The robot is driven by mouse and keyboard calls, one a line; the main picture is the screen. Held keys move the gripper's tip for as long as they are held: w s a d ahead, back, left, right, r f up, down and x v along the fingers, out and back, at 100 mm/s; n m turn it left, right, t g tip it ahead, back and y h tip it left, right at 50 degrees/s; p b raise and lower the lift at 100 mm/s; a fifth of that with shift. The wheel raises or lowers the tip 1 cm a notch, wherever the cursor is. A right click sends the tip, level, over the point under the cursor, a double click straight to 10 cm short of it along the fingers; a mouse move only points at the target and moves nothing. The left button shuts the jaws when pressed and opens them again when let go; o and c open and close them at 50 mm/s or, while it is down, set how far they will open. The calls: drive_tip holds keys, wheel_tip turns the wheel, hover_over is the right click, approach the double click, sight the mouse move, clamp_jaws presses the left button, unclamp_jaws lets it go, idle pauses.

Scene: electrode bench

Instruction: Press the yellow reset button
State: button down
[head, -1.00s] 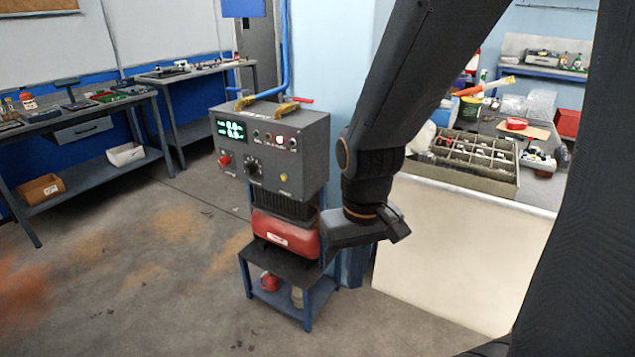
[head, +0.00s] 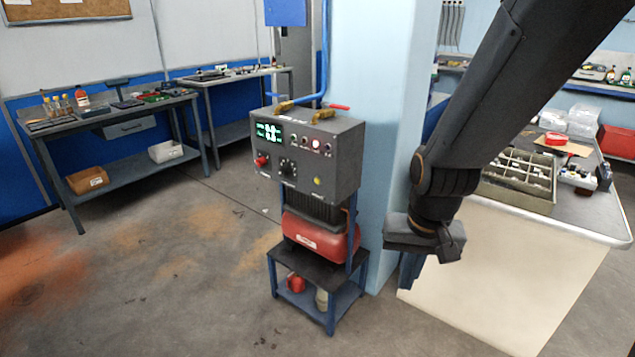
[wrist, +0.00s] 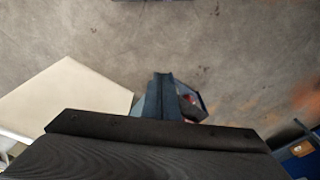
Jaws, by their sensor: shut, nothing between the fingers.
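The yellow button (head: 317,181) is a small round knob low on the right of the front panel of a grey control box (head: 345,165). The box has a lit green display, a red knob and a black dial. My gripper (head: 408,280) hangs to the right of the box and lower than the button, clearly apart from it in the picture. Its fingers point down. In the wrist view my gripper (wrist: 163,80) is shut and empty above bare floor. The button does not show there.
The box stands above a red tank (head: 320,236) on a blue-framed stand. A light blue pillar (head: 375,120) rises behind it. A white-fronted counter (head: 500,280) with a divided tray (head: 515,185) is at the right. Open floor (head: 190,270) lies to the left.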

drive_tip(key=w+a+f+m+t+p, duration=0.1)
drive_tip(key=w+a+m+t, duration=0.15)
drive_tip(key=w, duration=0.55)
drive_tip(key=w+a+f+m+t, duration=0.1)
drive_tip(key=w+a+m, duration=0.25)
drive_tip(key=w, duration=0.35)
drive_tip(key=m+t+y+p, duration=0.2)
drive_tip(key=m+t+p, duration=0.2)
drive_tip(key=m+t, duration=1.05)
approach(317, 181)
drive_tip(key=s+a+r+m+g, duration=0.1)
drive_tip(key=s+a+m+g, duration=0.15)
drive_tip(key=a, duration=0.65)
drive_tip(key=shift+w+d+r, duration=0.15)
drive_tip(key=shift+w+d, duration=0.05)
drive_tip(key=shift+w, duration=0.25)
drive_tip(key=shift+w+d+b, duration=0.5)
drive_tip(key=shift+w+d, duration=0.4)
drive_tip(key=shift+w, duration=0.25)
drive_tip(key=shift+w+d+b, duration=0.55)
drive_tip(key=shift+w+d, duration=0.4)
drive_tip(key=shift+w, duration=0.25)
drive_tip(key=shift+w+d+b, duration=0.5)
drive_tip(key=shift+w+d, duration=0.4)
drive_tip(key=shift+w, duration=0.25)
drive_tip(key=shift+w+d, duration=0.1)
drive_tip(key=shift+w+d, duration=0.15)
drive_tip(key=shift+w, duration=0.1)
